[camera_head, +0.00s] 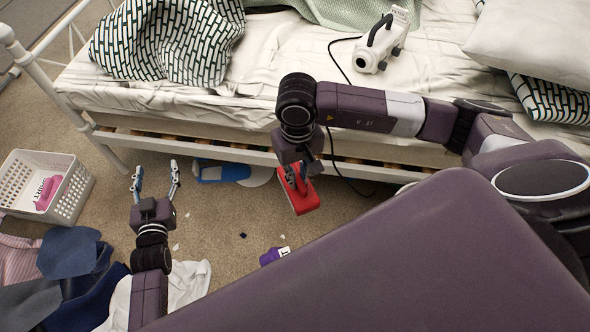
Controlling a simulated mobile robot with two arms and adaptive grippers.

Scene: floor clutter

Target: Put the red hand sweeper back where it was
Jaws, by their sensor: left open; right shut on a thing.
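The red hand sweeper (304,203) is in my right gripper (293,180), just in front of the bed's lower rail. The gripper is shut on it from above, and the fingers and wrist hide its upper end. I cannot tell whether the sweeper touches the floor. My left gripper (156,182) is open and empty over the carpet, to the left of the sweeper, with its fingers pointing toward the bed.
A white basket (80,199) with a pink item (47,193) stands at the left. Clothes (68,252) lie below it. A blue object (222,172) lies at the bed's edge. A purple bottle (270,256) and small scraps lie on the carpet. A white appliance (383,42) sits on the bed (270,75).

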